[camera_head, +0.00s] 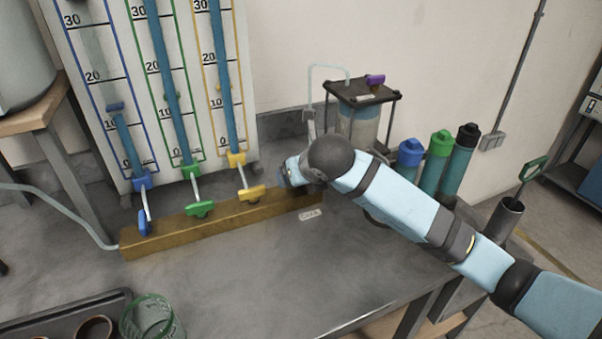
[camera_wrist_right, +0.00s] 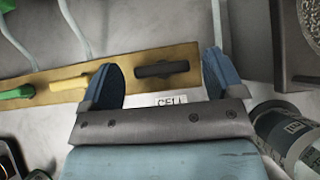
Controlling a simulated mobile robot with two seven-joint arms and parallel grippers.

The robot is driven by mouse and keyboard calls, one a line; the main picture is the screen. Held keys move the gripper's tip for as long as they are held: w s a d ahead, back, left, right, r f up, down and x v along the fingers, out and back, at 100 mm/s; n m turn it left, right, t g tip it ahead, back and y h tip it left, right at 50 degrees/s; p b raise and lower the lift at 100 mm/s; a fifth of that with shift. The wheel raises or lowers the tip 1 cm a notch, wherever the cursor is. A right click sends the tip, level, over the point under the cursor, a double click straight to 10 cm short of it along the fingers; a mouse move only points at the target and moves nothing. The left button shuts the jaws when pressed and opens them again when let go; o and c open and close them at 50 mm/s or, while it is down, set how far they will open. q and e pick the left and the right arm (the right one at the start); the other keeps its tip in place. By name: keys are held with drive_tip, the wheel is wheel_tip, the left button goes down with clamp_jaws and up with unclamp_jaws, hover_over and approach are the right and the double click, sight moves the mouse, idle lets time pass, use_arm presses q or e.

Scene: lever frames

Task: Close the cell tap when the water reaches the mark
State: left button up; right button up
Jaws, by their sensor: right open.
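The cell tap has a black handle (camera_wrist_right: 162,69), lying along the wooden bar above the CELL label (camera_wrist_right: 171,100). My right gripper (camera_wrist_right: 162,78) is open, with one blue finger on each side of this handle and visible gaps. In the head view my right gripper (camera_head: 292,174) is at the bar's right end and mostly hides the tap. The cell (camera_head: 358,121) is a clear box in a dark frame behind my arm. It holds liquid, but I cannot make out its mark or exact level. My left gripper is not in view.
The wooden bar (camera_head: 180,229) also carries blue (camera_head: 144,222), green (camera_head: 200,208) and yellow (camera_head: 251,193) taps below the graduated tubes. Capped bottles (camera_head: 436,160) stand right of the cell. A glass (camera_head: 150,318) and tray are front left. The middle of the bench is clear.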

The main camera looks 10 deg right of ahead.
use_arm(q)
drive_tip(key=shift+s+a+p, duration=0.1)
drive_tip(key=shift+p, duration=0.3)
use_arm(e)
drive_tip(key=v, duration=1.3)
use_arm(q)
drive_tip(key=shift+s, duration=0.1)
use_arm(e)
drive_tip(key=shift+f, duration=0.1)
